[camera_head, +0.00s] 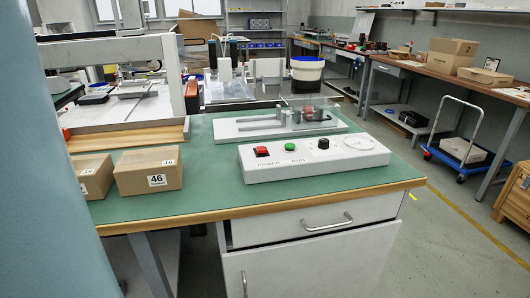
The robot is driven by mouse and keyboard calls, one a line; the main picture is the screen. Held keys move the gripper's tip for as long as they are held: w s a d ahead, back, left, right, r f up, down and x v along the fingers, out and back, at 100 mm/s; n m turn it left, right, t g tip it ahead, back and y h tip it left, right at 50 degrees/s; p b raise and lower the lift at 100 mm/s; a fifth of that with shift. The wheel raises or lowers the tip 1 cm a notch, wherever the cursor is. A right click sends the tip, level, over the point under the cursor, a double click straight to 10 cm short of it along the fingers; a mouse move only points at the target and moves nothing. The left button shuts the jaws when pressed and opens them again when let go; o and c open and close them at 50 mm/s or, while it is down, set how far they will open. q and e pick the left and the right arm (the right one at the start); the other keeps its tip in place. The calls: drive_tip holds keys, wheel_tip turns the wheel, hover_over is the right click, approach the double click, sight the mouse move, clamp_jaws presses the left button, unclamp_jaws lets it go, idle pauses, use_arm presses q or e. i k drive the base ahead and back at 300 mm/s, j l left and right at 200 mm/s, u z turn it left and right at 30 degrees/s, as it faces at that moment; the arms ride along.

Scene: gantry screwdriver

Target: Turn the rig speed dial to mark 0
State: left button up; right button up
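The rig's control box (300,172) is a pale sloped panel on the green-topped workbench (215,198). On it, from left to right, are a red switch (262,152), a green button (290,147), a small black dial (323,143) and a pale round disc (359,142). The dial's marks and pointer are too small to read. Behind the box stands the rig (290,122), a pale base with a clear cover over its mechanism. Neither of my grippers shows in the head view.
Two cardboard boxes (148,171) sit on the bench left of the control box. A white tub with a dark band (307,74) stands behind the rig. A drawer (313,220) under the bench top appears slightly open. A blue trolley (458,158) stands on the floor at right.

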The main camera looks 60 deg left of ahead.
sight(324, 144)
drive_tip(key=k+u, duration=0.15)
drive_tip(key=u, duration=1.2)
